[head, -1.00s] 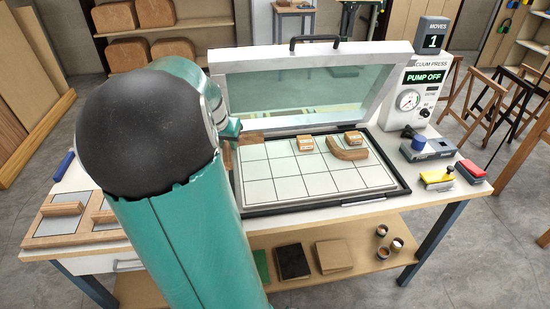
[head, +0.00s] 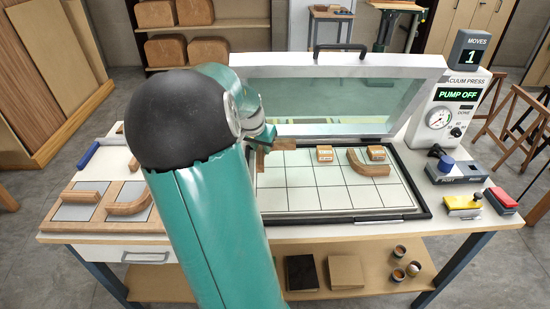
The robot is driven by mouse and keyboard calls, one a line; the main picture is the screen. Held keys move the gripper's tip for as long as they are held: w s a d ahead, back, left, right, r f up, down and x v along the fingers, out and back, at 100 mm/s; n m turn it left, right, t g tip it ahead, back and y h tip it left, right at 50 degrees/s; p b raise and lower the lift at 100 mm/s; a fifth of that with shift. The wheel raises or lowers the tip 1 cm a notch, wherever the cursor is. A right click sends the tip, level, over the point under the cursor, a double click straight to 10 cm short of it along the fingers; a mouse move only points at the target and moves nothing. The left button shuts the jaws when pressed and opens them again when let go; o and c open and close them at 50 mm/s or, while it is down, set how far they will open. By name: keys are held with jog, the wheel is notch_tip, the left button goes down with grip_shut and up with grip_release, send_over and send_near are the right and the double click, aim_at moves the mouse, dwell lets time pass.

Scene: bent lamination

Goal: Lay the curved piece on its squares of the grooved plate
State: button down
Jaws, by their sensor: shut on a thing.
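My gripper (head: 264,138) is at the back left of the grooved plate (head: 290,199), partly hidden by my arm. It is shut on a wooden piece (head: 285,144), which shows to the right of and below the jaws. Its full shape is hidden, and I cannot tell whether it touches the plate. The plate is pale with dark grid lines. A curved wooden piece (head: 366,168) lies at its back right. Small labelled blocks stand on the back row, one near the middle (head: 324,153) and one at the right (head: 376,153).
The clear lid (head: 310,97) stands open behind the plate. The vacuum press (head: 440,112) reads PUMP OFF. A wooden tray (head: 75,225) with wooden pieces sits at the left. The plate's front squares are clear.

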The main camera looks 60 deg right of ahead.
jog(key=d, duration=0.1)
jog(key=d+f, duration=0.1)
jog(key=d, duration=0.1)
jog(key=shift+d+f, duration=0.35)
jog(key=shift+d, duration=0.05)
jog(key=d+f, duration=0.2)
jog(key=f, duration=0.1)
jog(key=d+f, duration=0.2)
jog(key=shift+w, duration=0.3)
jog(key=shift+d+f, duration=0.45)
jog(key=shift+f, duration=1.45)
jog(key=shift+f, duration=0.1)
jog(key=c, duration=1.2)
grip_release()
